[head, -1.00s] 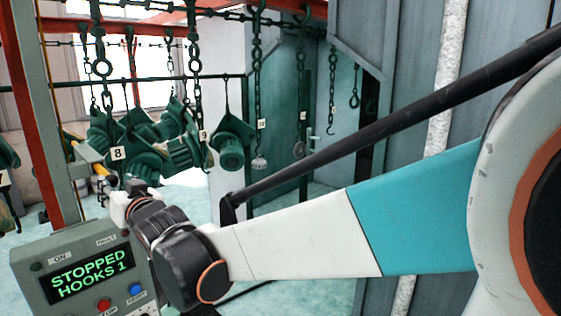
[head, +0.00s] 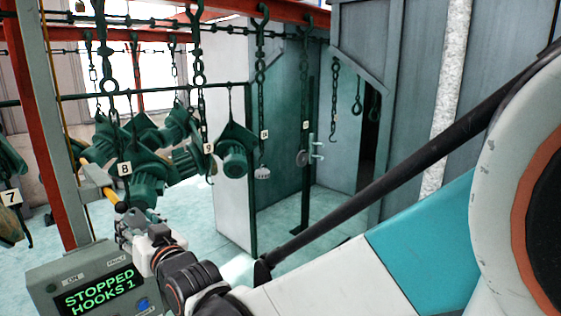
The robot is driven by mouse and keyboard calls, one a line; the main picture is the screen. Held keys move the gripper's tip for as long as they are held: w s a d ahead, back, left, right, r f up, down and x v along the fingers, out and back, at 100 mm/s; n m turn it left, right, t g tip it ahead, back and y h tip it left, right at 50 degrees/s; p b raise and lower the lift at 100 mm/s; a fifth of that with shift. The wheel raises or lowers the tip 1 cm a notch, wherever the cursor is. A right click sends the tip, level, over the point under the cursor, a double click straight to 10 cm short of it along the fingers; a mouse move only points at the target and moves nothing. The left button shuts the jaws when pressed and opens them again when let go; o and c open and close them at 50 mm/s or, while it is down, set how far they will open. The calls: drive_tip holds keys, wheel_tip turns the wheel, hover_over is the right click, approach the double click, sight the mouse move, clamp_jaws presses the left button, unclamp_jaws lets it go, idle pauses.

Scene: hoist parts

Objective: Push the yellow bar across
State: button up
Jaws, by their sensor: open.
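The yellow bar (head: 110,194) shows as a short yellow length by the grey post at the left. It passes through a pale grey bracket (head: 94,174) on the post, and a second yellow bit shows behind it. My gripper (head: 122,220) is just below the bar's near end, above the control box. It is small and partly hidden behind my wrist. I cannot tell whether it touches the bar. No object shows between its fingers.
The control box (head: 95,283) below reads "STOPPED HOOKS 1". Green motors (head: 235,157) hang on chains behind, with number tags 7, 8 and 9. A red post (head: 40,130) stands at the left.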

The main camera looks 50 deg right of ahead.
sight(123, 209)
drive_tip(key=w+p, duration=0.2)
drive_tip(key=w, duration=1.1)
drive_tip(key=shift+w+f, duration=0.1)
drive_tip(key=shift+w, duration=0.3)
clamp_jaws()
